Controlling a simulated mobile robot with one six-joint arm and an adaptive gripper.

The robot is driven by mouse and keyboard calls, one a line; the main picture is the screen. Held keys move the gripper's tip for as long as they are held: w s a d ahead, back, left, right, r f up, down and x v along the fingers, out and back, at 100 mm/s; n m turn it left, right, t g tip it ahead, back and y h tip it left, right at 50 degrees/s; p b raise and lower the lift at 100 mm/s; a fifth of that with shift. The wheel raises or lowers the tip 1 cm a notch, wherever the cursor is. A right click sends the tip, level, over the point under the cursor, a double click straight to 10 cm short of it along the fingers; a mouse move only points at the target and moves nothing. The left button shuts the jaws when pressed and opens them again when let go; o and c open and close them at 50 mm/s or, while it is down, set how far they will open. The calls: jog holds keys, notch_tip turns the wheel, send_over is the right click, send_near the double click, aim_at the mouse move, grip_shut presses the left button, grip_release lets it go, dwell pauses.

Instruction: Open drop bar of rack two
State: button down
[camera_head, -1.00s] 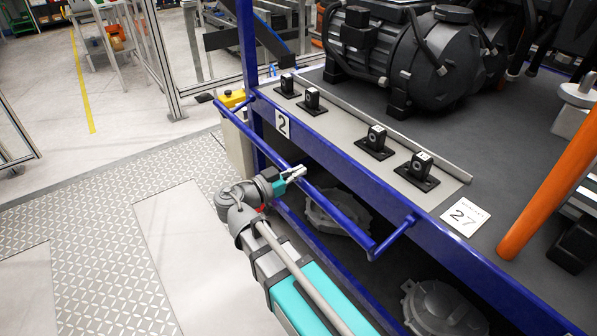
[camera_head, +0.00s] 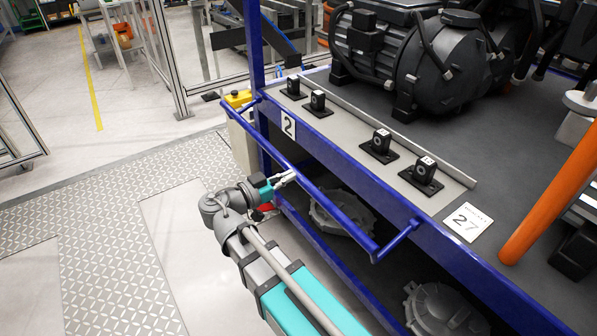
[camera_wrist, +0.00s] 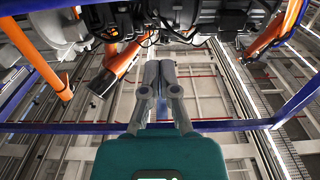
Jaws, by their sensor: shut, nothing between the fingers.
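The drop bar (camera_head: 325,206) of rack two is a blue bar along the rack's front, below the sign "2" (camera_head: 288,124). It stands out from the rack on short arms at its ends. My gripper (camera_head: 290,175) is at the bar's middle in the head view, with its closed fingertips overlapping the bar; I cannot tell whether they touch it. In the wrist view my gripper (camera_wrist: 160,66) is shut and empty, pointing upward, and a blue bar (camera_wrist: 75,128) crosses behind the fingers.
The rack's grey shelf (camera_head: 345,160) carries several black brackets and a large dark motor (camera_head: 440,60). Grey castings (camera_head: 340,213) lie on the lower level. An orange post (camera_head: 550,205) stands at the right. The floor left of my arm is clear.

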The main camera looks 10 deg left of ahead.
jog(key=shift+s+a+f+b, duration=0.4)
jog(key=shift+s+a+f, duration=0.1)
jog(key=shift+s+a, duration=0.35)
jog(key=shift+s+a+f+b, duration=0.35)
jog(key=shift+s+a+f, duration=0.15)
jog(key=shift+s+a, duration=0.35)
jog(key=shift+w, duration=0.1)
